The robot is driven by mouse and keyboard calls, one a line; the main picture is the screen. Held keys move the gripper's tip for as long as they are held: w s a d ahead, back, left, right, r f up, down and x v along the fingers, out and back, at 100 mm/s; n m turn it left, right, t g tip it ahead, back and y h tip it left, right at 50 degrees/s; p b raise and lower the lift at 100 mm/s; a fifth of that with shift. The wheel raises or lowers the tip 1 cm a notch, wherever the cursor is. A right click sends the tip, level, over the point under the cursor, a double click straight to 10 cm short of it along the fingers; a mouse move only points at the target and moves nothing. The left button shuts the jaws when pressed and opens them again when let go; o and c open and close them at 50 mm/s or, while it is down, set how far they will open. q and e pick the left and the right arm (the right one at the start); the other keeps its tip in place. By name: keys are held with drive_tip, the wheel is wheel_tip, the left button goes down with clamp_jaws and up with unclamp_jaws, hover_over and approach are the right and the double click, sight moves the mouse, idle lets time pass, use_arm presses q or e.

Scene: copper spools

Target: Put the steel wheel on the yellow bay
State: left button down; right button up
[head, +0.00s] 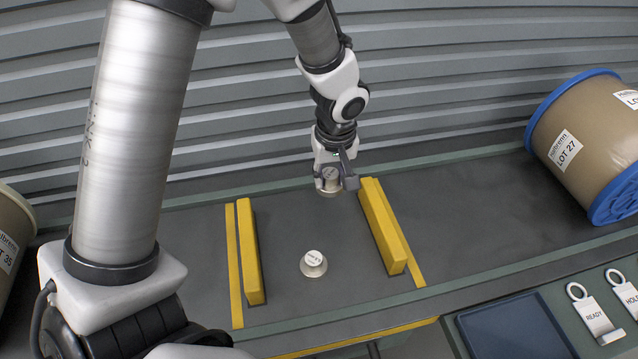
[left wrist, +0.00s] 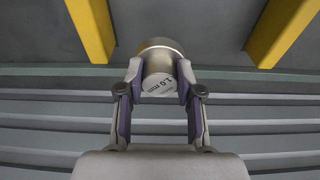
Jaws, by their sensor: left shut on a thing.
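The yellow bay is marked by a left yellow rail (head: 249,252) and a right yellow rail (head: 385,228) on the dark bench. My left gripper (head: 335,180) is above the bench near the bay's far end, close to the right rail. In the left wrist view, my left gripper (left wrist: 160,88) is shut on a small round steel piece (left wrist: 160,66) labelled "1.0 mm". A similar small silver piece (head: 313,264) with a white labelled top stands upright between the rails, apart from both. I see no other wheel. My right gripper is not in view.
A dark tray (head: 515,330) and READY (head: 596,315) and HOLD (head: 627,290) tags lie front right.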

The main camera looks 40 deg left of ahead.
use_arm(q)
wheel_tip(320, 180, down, 10)
drive_tip(key=b, duration=0.4)
drive_tip(key=shift+a, duration=0.1)
drive_tip(key=shift+r, duration=0.1)
drive_tip(key=shift+f+b, duration=0.2)
drive_tip(key=shift+b, duration=0.1)
drive_tip(key=c, duration=0.7)
unclamp_jaws()
drive_tip(key=shift+r, duration=0.1)
drive_tip(key=shift+c, duration=0.2)
drive_tip(key=shift+r+p, duration=0.5)
drive_tip(key=shift+p, duration=0.05)
drive_tip(key=r+p, duration=0.1)
drive_tip(key=r, duration=0.2)
drive_tip(key=s+d+r+p, duration=0.1)
drive_tip(key=r+p, duration=0.1)
drive_tip(key=r, duration=0.2)
drive_tip(key=r+p, duration=0.2)
drive_tip(key=r, duration=0.2)
drive_tip(key=shift+s+d+r, duration=0.1)
drive_tip(key=shift+s+d, duration=0.05)
drive_tip(key=shift+d, duration=0.05)
